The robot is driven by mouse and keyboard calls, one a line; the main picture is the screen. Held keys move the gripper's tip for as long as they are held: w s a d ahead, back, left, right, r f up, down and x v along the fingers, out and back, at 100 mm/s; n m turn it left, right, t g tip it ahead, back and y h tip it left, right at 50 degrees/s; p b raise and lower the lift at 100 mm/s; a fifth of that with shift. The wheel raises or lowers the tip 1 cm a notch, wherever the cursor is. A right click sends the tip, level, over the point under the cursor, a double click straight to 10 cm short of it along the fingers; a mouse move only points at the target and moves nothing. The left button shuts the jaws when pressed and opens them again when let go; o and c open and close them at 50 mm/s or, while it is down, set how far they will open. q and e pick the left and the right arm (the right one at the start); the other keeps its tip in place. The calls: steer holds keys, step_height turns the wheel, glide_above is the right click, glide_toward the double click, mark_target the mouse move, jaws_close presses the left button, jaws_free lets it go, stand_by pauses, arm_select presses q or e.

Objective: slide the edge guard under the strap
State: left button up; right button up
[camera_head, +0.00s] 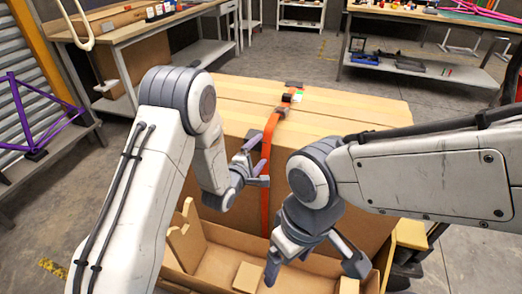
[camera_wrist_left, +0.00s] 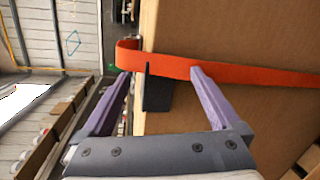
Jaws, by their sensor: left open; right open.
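The orange strap (camera_head: 268,150) runs over the top of a large brown box (camera_head: 340,165) and down its near face. In the left wrist view the strap (camera_wrist_left: 255,75) crosses the picture and bends around the box edge. A black edge guard (camera_wrist_left: 157,93) sits at that edge against the strap, mostly beside it; I cannot tell how much is under it. My left gripper (camera_head: 258,162) is open by the strap, its two fingers (camera_wrist_left: 160,92) on either side of the guard, apart from it. My right gripper (camera_head: 314,262) is open and empty over the carton in front.
An open cardboard carton (camera_head: 215,262) stands before the box. A dark buckle (camera_head: 288,98) is on the strap on the box top. A workbench (camera_head: 135,28) is at back left, another (camera_head: 430,15) at back right. A purple frame (camera_head: 38,120) is at left. The floor behind the box is clear.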

mark_target(276, 148)
arm_select(q)
steer(key=shift+x, duration=0.85)
steer(key=c, duration=1.1)
steer(key=o, duration=0.4)
steer(key=c, duration=0.4)
steer(key=shift+s+d, duration=0.35)
steer(key=shift+d, duration=0.55)
steer(key=shift+s+d, duration=0.3)
steer(key=shift+d, duration=0.6)
steer(key=o, duration=1.1)
